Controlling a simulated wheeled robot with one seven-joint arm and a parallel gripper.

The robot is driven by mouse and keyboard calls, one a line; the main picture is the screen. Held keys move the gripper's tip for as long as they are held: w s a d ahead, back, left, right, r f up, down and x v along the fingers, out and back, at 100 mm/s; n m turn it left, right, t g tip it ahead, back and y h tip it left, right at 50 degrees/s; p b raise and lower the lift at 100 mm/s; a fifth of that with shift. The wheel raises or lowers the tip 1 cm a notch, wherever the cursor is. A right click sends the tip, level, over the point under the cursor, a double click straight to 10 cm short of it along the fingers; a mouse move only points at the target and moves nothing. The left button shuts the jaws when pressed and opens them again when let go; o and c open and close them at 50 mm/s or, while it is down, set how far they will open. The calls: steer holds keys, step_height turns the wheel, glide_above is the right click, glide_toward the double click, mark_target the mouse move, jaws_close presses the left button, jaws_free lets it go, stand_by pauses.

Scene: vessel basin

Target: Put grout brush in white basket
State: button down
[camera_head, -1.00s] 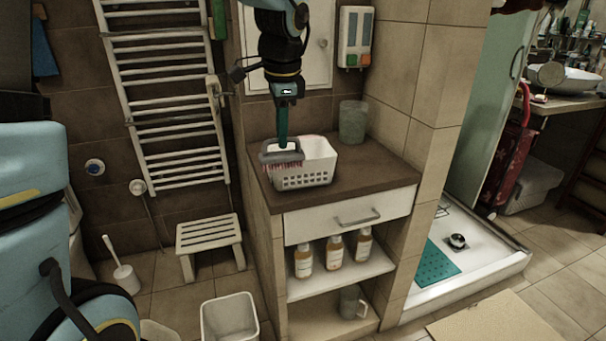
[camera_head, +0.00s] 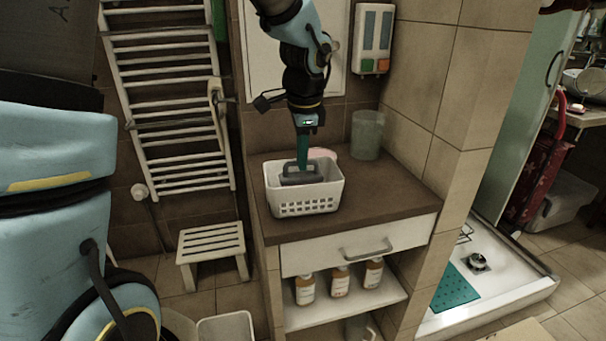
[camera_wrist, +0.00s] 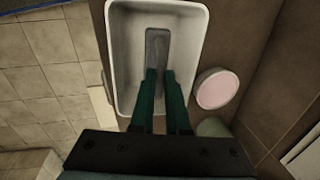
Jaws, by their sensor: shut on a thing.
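The white basket (camera_head: 305,203) stands on the brown counter top, with slotted sides and an open top. The grout brush (camera_head: 301,179) is grey with a handle and is inside the basket's opening, its lower part hidden by the front wall. My gripper (camera_head: 303,163) points down over the basket and is shut on the brush's handle. In the wrist view, the green fingers of my gripper (camera_wrist: 160,75) reach into the white basket (camera_wrist: 117,60), and the grey brush (camera_wrist: 158,45) lies lengthwise within it. I cannot tell whether the brush touches the basket floor.
A round pink-topped item (camera_head: 322,153) sits just behind the basket, also seen in the wrist view (camera_wrist: 217,89). A translucent cup (camera_head: 367,134) stands at the back right. The counter (camera_head: 385,195) is clear right of the basket. A dispenser (camera_head: 374,40) hangs on the wall.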

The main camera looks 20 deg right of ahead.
mark_target(302, 175)
steer(key=shift+s+f, duration=0.1)
steer(key=shift+f, duration=2.1)
steer(key=c, duration=0.9)
jaws_free()
step_height(302, 175, up, 12)
steer(key=s, duration=0.2)
steer(key=a+f+n, duration=0.3)
steer(key=a+n, duration=0.3)
steer(key=a, duration=0.4)
steer(key=s+a+f+n, duration=0.1)
steer(key=a+f+n, duration=0.3)
steer(key=a+n, duration=0.3)
steer(key=a+f+n, duration=0.3)
steer(key=a+n, duration=0.3)
steer(key=a, duration=0.7)
steer(key=shift+s+f+g, duration=0.2)
steer(key=shift+s+g, duration=0.1)
